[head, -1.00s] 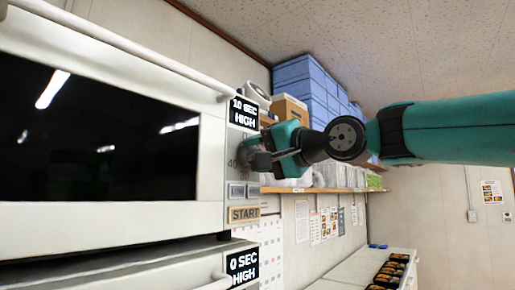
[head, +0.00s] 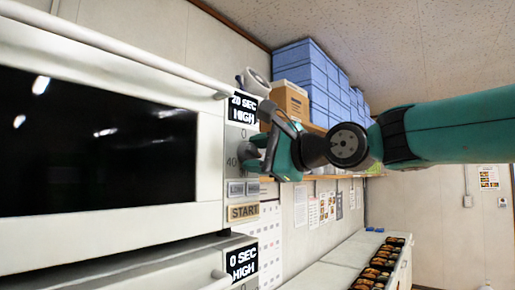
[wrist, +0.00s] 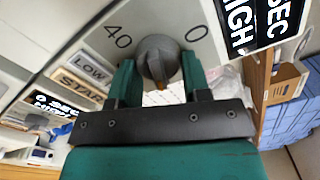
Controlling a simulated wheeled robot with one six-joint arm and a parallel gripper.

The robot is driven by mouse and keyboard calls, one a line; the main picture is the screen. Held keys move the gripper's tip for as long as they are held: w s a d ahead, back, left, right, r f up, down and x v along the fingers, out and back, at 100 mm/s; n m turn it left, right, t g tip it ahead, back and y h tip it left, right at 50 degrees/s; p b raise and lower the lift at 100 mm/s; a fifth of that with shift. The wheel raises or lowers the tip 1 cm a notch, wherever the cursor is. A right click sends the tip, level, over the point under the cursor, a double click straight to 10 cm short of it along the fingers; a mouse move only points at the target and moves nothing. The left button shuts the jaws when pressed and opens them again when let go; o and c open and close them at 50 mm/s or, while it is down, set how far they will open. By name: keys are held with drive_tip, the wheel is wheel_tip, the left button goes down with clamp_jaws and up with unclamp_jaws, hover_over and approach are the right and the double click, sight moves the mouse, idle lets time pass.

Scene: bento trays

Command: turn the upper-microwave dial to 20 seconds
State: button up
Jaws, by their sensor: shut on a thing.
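The upper microwave (head: 212,210) is at the left in the head view, and its display (head: 242,108) reads 20 SEC HIGH. Its grey round dial (wrist: 158,56) sits between the printed 0 and 40 in the wrist view. My gripper (wrist: 158,70) is shut on the dial, one green finger on each side. An orange mark shows on the dial's lower edge. In the head view my gripper (head: 258,150) is tilted against the control panel and hides most of the dial.
The START button (head: 243,212) is below the dial. The lower microwave's display (head: 242,262) reads 0 SEC HIGH. A handle bar (head: 130,52) runs along the upper microwave. Blue bins (head: 310,75) and a cardboard box (head: 290,100) are behind my gripper. Bento trays (head: 378,262) stand on a counter at lower right.

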drive_tip(key=shift+m, duration=0.7)
drive_tip(key=shift+f+p, duration=0.1)
drive_tip(key=shift+p, duration=0.2)
drive_tip(key=o, duration=0.9)
drive_tip(key=shift+c, duration=0.2)
drive_tip(key=shift+s+d, duration=0.1)
drive_tip(key=shift+d, duration=0.05)
drive_tip(key=b+v, duration=0.7)
drive_tip(key=v, duration=1)
drive_tip(key=shift+d, duration=0.1)
